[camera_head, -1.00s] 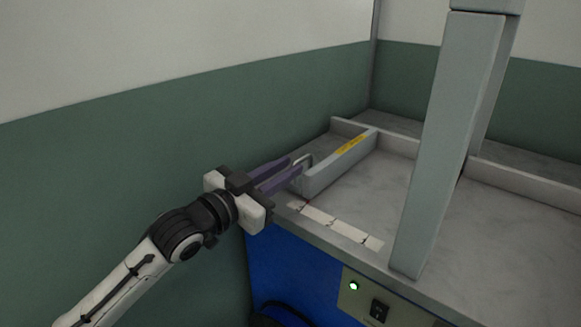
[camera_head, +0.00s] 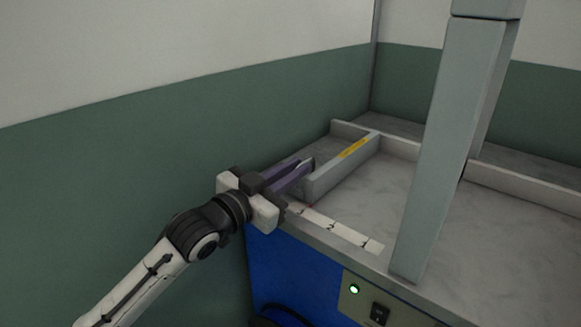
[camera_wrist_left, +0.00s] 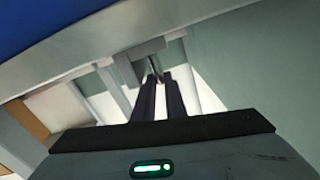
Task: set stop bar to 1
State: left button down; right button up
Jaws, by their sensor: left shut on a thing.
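The stop bar (camera_head: 338,166) is a grey bar with a yellow label on the machine's worktop, running from the front edge toward the back at the left side. My left gripper (camera_head: 305,164) is at the bar's near left end, its purple fingers shut on the bar's small handle. The fingers mostly hide the handle in the head view. In the left wrist view the finger tips (camera_wrist_left: 160,77) sit around the handle, with the grey bar (camera_wrist_left: 140,55) beyond them. A scale of pale marked plates (camera_head: 348,234) lies along the front edge, to the right of the bar's near end. My right gripper is not seen.
A thick grey post (camera_head: 445,150) rises at the right of the worktop. A low rail (camera_head: 520,183) runs along the back. The worktop (camera_head: 385,205) between bar and post is clear. A switch panel (camera_head: 360,300) with a green light is on the blue front. A green-and-white wall stands at left.

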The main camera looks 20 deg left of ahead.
pick_arm(q)
jog(key=s+d+p, duration=0.1)
jog(key=d, duration=0.3)
jog(key=s+d+p, duration=0.1)
jog(key=s+d, duration=0.1)
jog(key=d, duration=0.2)
jog(key=s+d+p, duration=0.1)
jog(key=d, duration=0.3)
jog(key=shift+s+d+p, duration=0.15)
jog(key=shift+s+p, duration=0.1)
jog(key=shift+p, duration=0.15)
jog(key=shift+s+d+f, duration=0.1)
jog(key=shift+s+d, duration=0.05)
jog(key=shift+d, duration=0.25)
jog(key=c, duration=2.1)
grip_release()
jog(key=shift+s+a, duration=0.1)
jog(key=shift+s, duration=0.25)
jog(key=v, duration=0.9)
jog(key=shift+s+a, duration=0.25)
